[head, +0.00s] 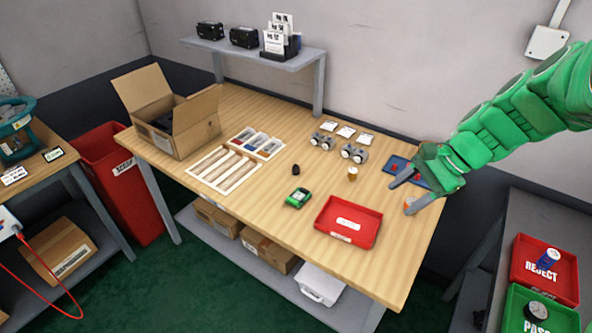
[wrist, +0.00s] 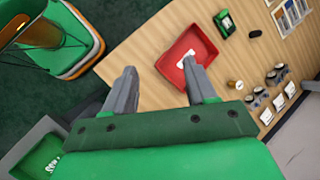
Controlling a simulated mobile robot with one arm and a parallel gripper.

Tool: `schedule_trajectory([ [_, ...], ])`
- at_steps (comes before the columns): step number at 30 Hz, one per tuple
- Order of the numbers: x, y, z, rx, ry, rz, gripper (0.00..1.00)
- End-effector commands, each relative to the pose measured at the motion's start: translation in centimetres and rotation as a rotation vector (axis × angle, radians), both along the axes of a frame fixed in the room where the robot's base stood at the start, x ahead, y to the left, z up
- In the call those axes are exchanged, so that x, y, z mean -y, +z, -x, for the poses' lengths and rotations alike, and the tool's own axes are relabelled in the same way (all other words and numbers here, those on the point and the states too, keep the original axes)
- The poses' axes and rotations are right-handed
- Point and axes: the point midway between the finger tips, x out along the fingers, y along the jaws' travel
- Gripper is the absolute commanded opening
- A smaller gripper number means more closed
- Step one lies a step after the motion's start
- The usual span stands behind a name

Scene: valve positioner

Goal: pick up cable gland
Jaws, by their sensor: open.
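No part is labelled as the cable gland. Two small loose parts could be it, and I cannot tell which: a brass-coloured cylinder (head: 352,173) standing on the wooden bench, and a small black part (head: 296,170) to its left. The brass cylinder also shows in the wrist view (wrist: 236,84), right of my fingers, and so does the black part (wrist: 255,34) at the upper right. My gripper (head: 402,198) is open above the bench's right end, to the right of both parts. In the wrist view nothing is seen held between its fingers (wrist: 161,68).
A red tray (head: 334,232) and a green device (head: 298,198) are on the bench. Gauges (head: 322,141) stand at the back. An open carton (head: 190,132) stands left.

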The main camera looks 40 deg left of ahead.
Motion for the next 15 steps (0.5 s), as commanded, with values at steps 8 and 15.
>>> schedule_trajectory([
  [8, -5.3, -1.9, -4.3, -0.078, -0.081, -0.065, 0.56],
  [15, -9.8, -3.9, -7.6, -0.153, -0.151, -0.116, 0.56],
])
